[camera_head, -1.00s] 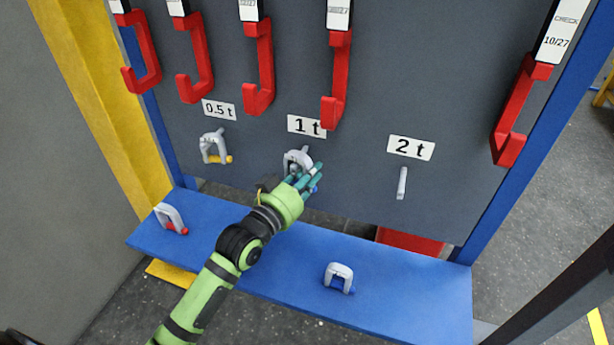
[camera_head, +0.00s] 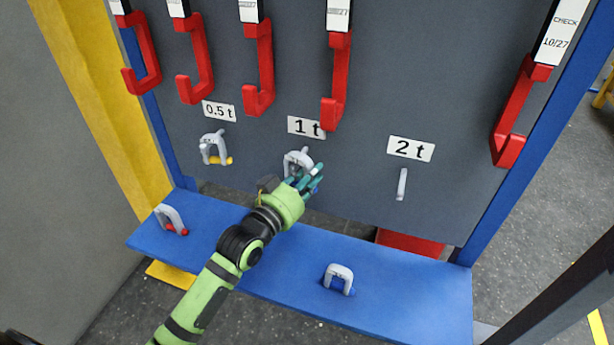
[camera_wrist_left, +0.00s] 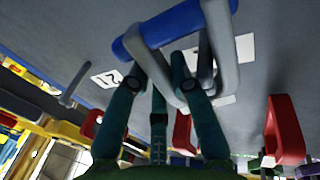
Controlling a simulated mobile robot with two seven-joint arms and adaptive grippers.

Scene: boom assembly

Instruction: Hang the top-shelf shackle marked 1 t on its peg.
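A grey shackle with a blue pin (camera_head: 294,161) is at the peg below the "1 t" label (camera_head: 306,126). The peg tip shows just above its bow, but whether the bow rests on the peg is unclear. My left gripper (camera_head: 312,181) is at the shackle's lower right, its fingers partly covering it. In the left wrist view, the shackle's grey bow and blue pin (camera_wrist_left: 172,28) lie at the fingertips (camera_wrist_left: 157,72). The fingertips stand apart with a grey leg between them; whether they press on it is unclear. My right gripper is out of view.
A yellow-pin shackle (camera_head: 213,149) hangs below "0.5 t". The "2 t" peg (camera_head: 402,184) is bare. The blue shelf (camera_head: 400,290) carries a red-pin shackle (camera_head: 171,219) and a blue-pin shackle (camera_head: 339,278). Red hooks (camera_head: 337,80) jut out above the labels.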

